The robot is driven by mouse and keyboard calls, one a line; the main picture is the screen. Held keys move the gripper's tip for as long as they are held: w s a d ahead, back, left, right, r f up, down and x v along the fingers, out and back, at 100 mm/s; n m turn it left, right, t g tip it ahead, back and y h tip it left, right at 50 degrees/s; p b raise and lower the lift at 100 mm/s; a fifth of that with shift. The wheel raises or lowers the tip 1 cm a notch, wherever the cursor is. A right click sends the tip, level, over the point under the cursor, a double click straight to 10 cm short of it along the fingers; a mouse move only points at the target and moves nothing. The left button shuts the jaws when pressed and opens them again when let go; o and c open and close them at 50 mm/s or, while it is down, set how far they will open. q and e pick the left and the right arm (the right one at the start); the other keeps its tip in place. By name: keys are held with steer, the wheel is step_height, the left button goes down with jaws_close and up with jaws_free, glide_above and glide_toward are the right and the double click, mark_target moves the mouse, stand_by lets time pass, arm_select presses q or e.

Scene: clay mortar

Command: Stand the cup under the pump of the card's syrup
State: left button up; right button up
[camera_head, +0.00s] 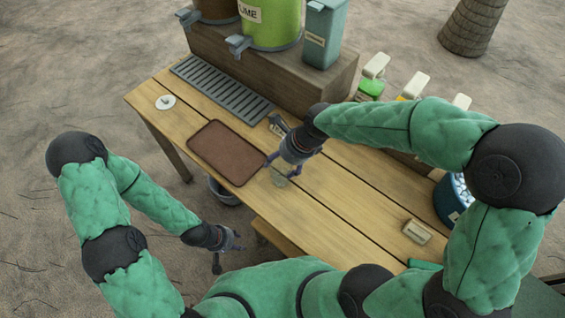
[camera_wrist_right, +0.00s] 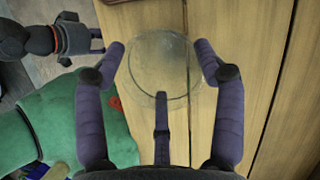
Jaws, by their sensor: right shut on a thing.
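A clear glass cup (camera_head: 279,179) is at the front part of the table, beside the brown tray; it fills the space between the fingers in the right wrist view (camera_wrist_right: 158,68). My right gripper (camera_head: 283,170) is shut on the cup from above; I cannot tell whether the cup touches the table. Syrup pumps with pale heads stand at the back right: a green one (camera_head: 371,86), a yellow one (camera_head: 410,88) and a third (camera_head: 461,101), partly hidden by my right arm. I cannot identify the card for certain. My left gripper (camera_head: 229,250) is open and empty, off the table's front edge.
A brown tray (camera_head: 222,152) and a grey drip grate (camera_head: 222,88) lie on the left. Dispensers, including a green one (camera_head: 270,22), stand on a wooden stand behind. A beige block (camera_head: 416,232) and a blue tub (camera_head: 450,202) are at right. The middle-right tabletop is bare.

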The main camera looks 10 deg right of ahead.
steer(key=s+a+r+p, duration=0.3)
steer(key=s+r+p, duration=0.5)
steer(key=s+r, duration=0.3)
steer(key=s, duration=0.2)
steer(key=shift+s+r, duration=0.35)
steer(key=shift+r, duration=0.05)
